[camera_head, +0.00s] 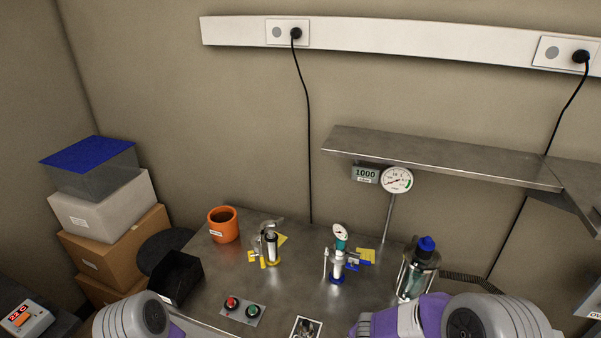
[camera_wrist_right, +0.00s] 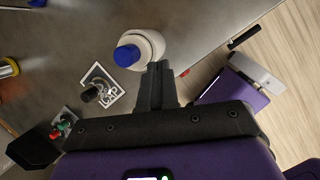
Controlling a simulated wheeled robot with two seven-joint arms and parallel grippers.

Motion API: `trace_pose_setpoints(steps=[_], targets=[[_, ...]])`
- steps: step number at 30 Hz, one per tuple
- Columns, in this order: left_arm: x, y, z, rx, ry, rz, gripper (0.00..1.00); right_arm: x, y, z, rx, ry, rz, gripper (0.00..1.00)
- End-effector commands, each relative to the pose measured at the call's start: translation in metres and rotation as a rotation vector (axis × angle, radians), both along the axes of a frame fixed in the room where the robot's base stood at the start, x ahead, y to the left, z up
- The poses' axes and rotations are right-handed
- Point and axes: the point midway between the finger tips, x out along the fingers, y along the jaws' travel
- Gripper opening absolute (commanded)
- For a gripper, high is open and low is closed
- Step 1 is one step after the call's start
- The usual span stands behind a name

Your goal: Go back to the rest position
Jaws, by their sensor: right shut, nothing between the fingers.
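My right gripper (camera_wrist_right: 158,72) shows in the wrist view with its dark fingers together and nothing between them. Its tips are beside a white bottle with a blue cap (camera_wrist_right: 140,48); I cannot tell whether they touch it. In the head view, purple and grey parts of my two arms show along the bottom edge.
The metal table (camera_head: 200,262) holds an orange pot (camera_head: 223,226), a black bin (camera_head: 178,280), a red-and-green button panel (camera_head: 242,311), two small fixtures and a blue-topped vessel (camera_head: 420,270). A metal shelf (camera_head: 440,158) overhangs the right. Stacked boxes (camera_head: 105,205) stand left.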

Motion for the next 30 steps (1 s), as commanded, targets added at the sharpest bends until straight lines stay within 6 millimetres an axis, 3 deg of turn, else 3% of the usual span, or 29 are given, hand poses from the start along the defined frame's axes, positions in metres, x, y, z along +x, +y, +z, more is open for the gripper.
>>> trace_pose_setpoints(steps=[5, 12, 18, 21, 25, 30], targets=[[-0.001, 0.0, 0.0, 0.0, 0.002, -0.001, 0.43, -0.046, 0.022, -0.043, 0.215, 0.15, -0.33, 0.0], [-0.001, 0.0, 0.0, 0.0, 0.002, -0.001, 0.43, -0.115, 0.067, -0.097, 0.54, 0.398, -1.151, 0.0], [-0.001, 0.0, 0.0, 0.0, 0.002, -0.001, 0.43, -0.148, 0.081, -0.126, 0.646, 0.484, -1.893, 0.0], [-0.001, 0.0, 0.0, 0.0, 0.002, -0.001, 0.43, -0.159, 0.08, -0.137, 0.649, 0.475, -2.17, 0.0], [-0.001, 0.0, 0.0, 0.0, 0.002, -0.001, 0.43, -0.168, 0.076, -0.145, 0.636, 0.447, -2.387, 0.0], [-0.001, 0.0, 0.0, 0.0, 0.002, -0.001, 0.43, -0.171, 0.074, -0.148, 0.631, 0.432, -2.461, 0.0]])
